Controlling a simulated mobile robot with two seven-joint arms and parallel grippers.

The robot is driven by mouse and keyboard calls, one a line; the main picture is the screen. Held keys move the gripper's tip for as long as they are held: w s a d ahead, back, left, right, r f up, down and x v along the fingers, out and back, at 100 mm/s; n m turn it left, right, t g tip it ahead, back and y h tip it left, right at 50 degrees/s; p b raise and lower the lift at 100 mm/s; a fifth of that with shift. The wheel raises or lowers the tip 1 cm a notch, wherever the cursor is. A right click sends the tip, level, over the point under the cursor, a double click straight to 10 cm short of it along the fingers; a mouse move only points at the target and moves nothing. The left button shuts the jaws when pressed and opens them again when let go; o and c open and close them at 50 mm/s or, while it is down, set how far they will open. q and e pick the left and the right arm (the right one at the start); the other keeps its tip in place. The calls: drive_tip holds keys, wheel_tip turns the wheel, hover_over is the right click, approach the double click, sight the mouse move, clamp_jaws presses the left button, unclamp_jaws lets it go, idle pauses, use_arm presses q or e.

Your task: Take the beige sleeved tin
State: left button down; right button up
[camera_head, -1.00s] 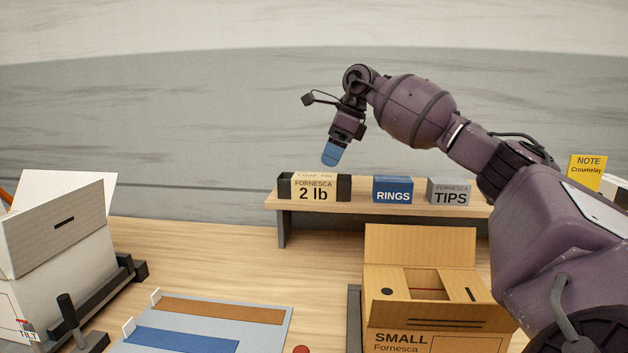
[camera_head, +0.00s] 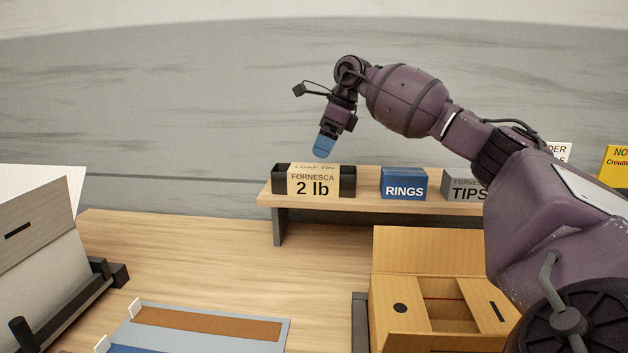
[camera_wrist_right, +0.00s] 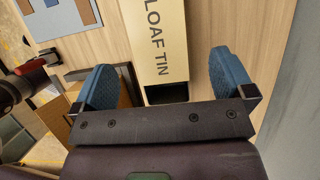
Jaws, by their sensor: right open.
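The beige sleeved tin (camera_head: 314,181) is a dark loaf tin with a beige sleeve reading "FORNESCA 2 lb". It sits on the raised wooden shelf in the head view. In the right wrist view, its sleeve (camera_wrist_right: 160,42) reads "LOAF TIN" and lies between the two blue fingers. My right gripper (camera_head: 323,146) is above the tin in the head view, with a gap between fingertips and tin. In the right wrist view the right gripper (camera_wrist_right: 168,80) is open, its fingers apart on either side of the tin. My left gripper is not in view.
A blue RINGS box (camera_head: 404,184) and a grey TIPS box (camera_head: 463,189) stand right of the tin on the shelf (camera_head: 366,207). An open cardboard box (camera_head: 424,247) stands in front. A white box (camera_head: 38,225) is at left.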

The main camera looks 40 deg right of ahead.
sight(315, 168)
drive_tip(key=shift+x, duration=1.1)
drive_tip(key=shift+s+x, duration=0.2)
drive_tip(key=shift+x, duration=1.15)
drive_tip(key=shift+s+x, duration=0.15)
drive_tip(key=shift+x, duration=1.15)
drive_tip(key=shift+f, duration=0.1)
drive_tip(key=c, duration=0.9)
drive_tip(key=shift+c, duration=0.8)
